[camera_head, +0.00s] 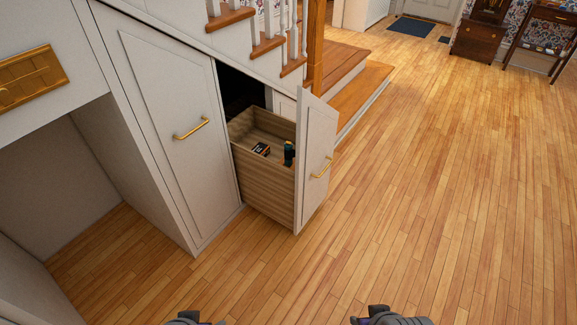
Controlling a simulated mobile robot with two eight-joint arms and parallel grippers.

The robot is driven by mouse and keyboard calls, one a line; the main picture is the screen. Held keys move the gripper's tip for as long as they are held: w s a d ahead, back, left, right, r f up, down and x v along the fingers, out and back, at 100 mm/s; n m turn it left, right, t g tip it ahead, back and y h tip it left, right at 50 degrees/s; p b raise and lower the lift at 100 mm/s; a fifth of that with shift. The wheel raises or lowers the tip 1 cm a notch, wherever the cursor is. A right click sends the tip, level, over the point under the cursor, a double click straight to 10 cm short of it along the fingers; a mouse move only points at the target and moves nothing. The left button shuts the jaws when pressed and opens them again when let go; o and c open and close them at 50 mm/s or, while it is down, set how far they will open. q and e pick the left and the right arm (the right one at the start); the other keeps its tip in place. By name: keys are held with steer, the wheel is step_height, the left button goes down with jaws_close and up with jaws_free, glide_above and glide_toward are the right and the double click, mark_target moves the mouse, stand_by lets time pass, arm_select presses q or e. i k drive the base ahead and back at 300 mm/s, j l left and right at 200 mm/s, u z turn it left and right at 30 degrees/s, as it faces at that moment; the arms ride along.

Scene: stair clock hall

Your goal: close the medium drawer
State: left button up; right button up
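The medium drawer (264,185) is pulled out from under the staircase. Its wooden box is open at the top, and its white front (315,155) has a brass handle (322,168). A dark green and black item (289,152) and a small black and orange box (261,149) are inside it. My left gripper (188,318) and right gripper (378,316) show only in part at the bottom edge. Both are well short of the drawer and apart from it. Their fingertips are too cut off or unclear to tell open from shut.
A closed tall white panel with a brass handle (191,129) stands left of the drawer. Wooden stairs (345,75) rise behind the drawer. The plank floor (430,190) to the right is clear.

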mark_target(290, 197)
steer(key=i+j, duration=0.15)
steer(key=i, duration=0.75)
steer(key=l+z, duration=0.05)
